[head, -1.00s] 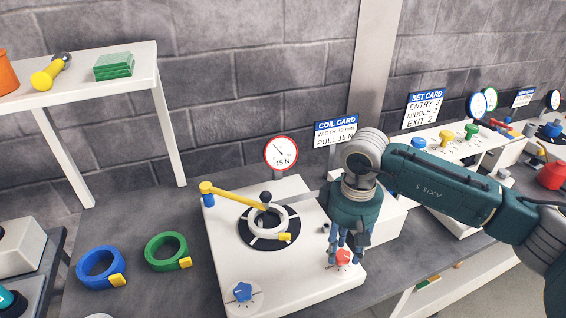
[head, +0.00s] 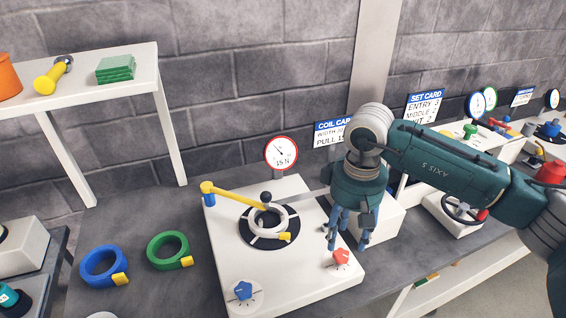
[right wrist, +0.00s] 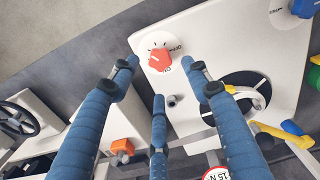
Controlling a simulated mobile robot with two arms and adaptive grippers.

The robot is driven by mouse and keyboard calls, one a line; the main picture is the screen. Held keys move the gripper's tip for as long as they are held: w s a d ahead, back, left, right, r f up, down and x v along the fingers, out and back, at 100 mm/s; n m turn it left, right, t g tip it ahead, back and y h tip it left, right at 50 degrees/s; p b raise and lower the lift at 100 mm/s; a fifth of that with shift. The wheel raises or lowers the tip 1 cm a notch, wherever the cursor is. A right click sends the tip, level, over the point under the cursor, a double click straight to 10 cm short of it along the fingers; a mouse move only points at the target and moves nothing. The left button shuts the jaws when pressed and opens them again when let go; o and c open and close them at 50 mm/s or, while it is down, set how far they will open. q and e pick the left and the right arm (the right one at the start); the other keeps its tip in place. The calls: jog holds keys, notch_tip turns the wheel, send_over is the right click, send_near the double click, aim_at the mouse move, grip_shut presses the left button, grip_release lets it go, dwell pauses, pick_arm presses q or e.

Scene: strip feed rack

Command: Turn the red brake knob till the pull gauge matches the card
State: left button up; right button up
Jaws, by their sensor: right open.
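The red brake knob (head: 341,259) is on the front right of the white machine top; it also shows in the right wrist view (right wrist: 160,60) beside a printed dial. My right gripper (head: 347,243) is open and empty, its blue fingers above and behind the knob, apart from it. The round red-rimmed pull gauge (head: 281,153) stands at the machine's back; its needle leans up and left, and it is marked 15 N. The coil card (head: 331,132) behind it is partly hidden by my right arm. My left gripper is out of view.
A white coil (head: 266,222) sits on the black turntable under a yellow arm (head: 232,197). A blue knob (head: 243,291) is at the front left of the machine. Blue (head: 102,266) and green (head: 168,250) coils lie on the grey bench to the left.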

notch_tip(320, 180, up, 6)
jog(key=p, duration=0.2)
dwell(0.7)
